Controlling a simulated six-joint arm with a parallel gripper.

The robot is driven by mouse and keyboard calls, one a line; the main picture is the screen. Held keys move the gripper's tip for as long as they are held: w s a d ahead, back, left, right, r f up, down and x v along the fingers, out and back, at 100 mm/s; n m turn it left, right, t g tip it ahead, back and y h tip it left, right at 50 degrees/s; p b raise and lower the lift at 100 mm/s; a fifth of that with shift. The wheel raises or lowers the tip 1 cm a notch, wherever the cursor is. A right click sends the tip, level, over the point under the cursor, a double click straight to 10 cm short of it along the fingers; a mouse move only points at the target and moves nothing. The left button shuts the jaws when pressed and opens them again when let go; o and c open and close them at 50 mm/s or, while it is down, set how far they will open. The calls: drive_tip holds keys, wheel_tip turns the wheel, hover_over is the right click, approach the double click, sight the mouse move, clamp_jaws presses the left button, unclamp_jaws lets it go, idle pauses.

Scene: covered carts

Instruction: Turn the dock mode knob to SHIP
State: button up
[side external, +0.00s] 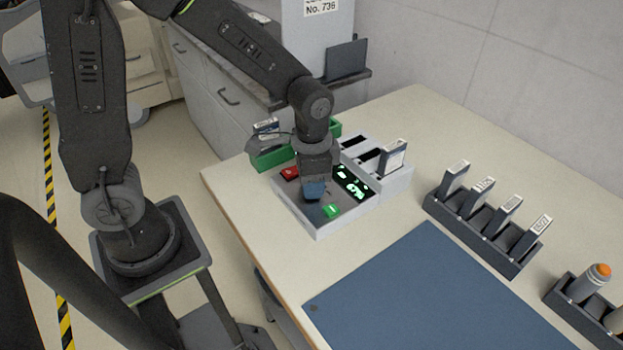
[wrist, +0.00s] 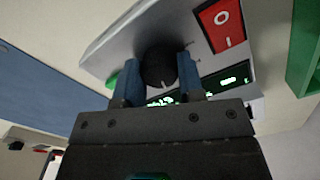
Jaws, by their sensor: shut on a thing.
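The dock (side external: 315,226) is a grey box with a sloped panel on the table. Its black round mode knob (wrist: 159,62) shows in the wrist view between the two blue fingertips of my gripper (wrist: 159,75). The gripper is shut on the knob, one finger on each side. A small pale mark shows on the knob's near edge. In the side view my gripper (side external: 314,190) points down at the panel and hides the knob. The mode labels, SHIP included, cannot be read. A lit display (side external: 351,183) shows green symbols, partly covered in the wrist view.
A green bin (side external: 272,158) and a slotted grey unit (side external: 399,178) stand behind. A dark rack (side external: 470,232) holds several labelled modules. The blue mat (side external: 430,290) is clear.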

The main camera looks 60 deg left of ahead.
drive_tip(key=m, duration=0.5)
drive_tip(key=shift+m, duration=0.4)
drive_tip(key=shift+r, duration=0.1)
idle(0.3)
drive_tip(key=o, duration=0.9)
wheel_tip(320, 180, up, 14)
drive_tip(key=shift+f, duration=0.1)
drive_tip(key=s+a+n+t, duration=0.1)
drive_tip(key=s+n+t, duration=0.1)
drive_tip(key=s+n, duration=0.1)
drive_tip(key=s+a+r+n+t, duration=0.1)
drive_tip(key=s+n, duration=0.3)
drive_tip(key=s+a+n+t, duration=0.1)
drive_tip(key=s+n+t, duration=0.1)
drive_tip(key=s+n, duration=0.1)
drive_tip(key=shift+s+a+r+n+t, duration=0.25)
drive_tip(key=shift+s+a+n+t, duration=0.05)
drive_tip(key=shift+s+n, duration=0.15)
